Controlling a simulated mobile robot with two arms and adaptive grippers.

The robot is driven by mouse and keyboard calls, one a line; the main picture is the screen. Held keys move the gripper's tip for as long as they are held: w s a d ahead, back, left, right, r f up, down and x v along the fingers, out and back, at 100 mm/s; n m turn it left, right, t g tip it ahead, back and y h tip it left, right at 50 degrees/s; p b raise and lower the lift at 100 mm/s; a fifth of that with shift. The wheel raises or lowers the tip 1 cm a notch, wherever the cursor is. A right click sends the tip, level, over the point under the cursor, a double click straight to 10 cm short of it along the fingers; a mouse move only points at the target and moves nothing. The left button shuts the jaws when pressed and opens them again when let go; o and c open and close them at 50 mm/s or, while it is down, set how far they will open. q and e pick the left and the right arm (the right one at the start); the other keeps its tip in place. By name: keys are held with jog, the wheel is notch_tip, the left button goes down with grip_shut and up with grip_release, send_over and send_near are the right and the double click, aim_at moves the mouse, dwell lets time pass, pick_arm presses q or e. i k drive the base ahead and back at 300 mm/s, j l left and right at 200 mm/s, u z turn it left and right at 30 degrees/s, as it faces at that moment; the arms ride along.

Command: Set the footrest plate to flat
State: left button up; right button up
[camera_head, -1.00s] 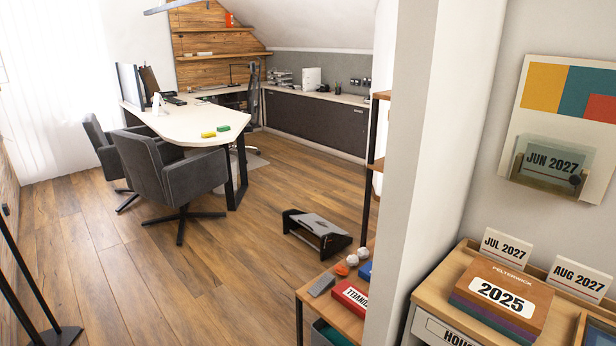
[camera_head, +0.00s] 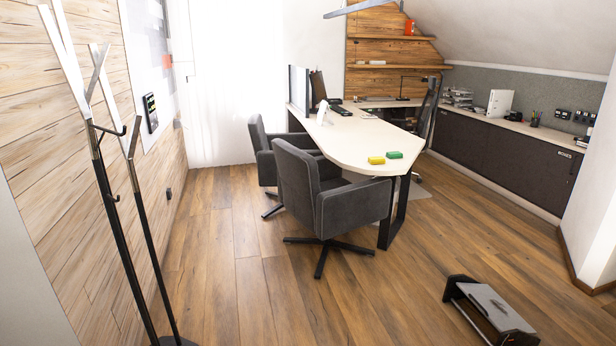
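The footrest (camera_head: 490,312) stands on the wood floor at the lower right of the head view. It has a dark frame with side panels and a grey plate (camera_head: 494,306) on top. The plate looks tilted, its near right end seeming lower, though the exact setting is hard to tell from here. Neither of my grippers shows in the view, and nothing touches the footrest.
A coat stand (camera_head: 135,200) stands close on the left by the plank wall. Two dark armchairs (camera_head: 325,195) stand at the white desk (camera_head: 350,145). The floor (camera_head: 300,315) between the coat stand and the footrest is clear. A white wall edge (camera_head: 595,210) is at the right.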

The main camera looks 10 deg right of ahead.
aim_at(499, 314)
jog(key=i+z, duration=0.2)
jog(key=i, duration=0.4)
jog(key=i+j+z, duration=0.15)
jog(key=i, duration=0.45)
jog(key=i+j+z, duration=0.2)
jog(key=i, duration=0.45)
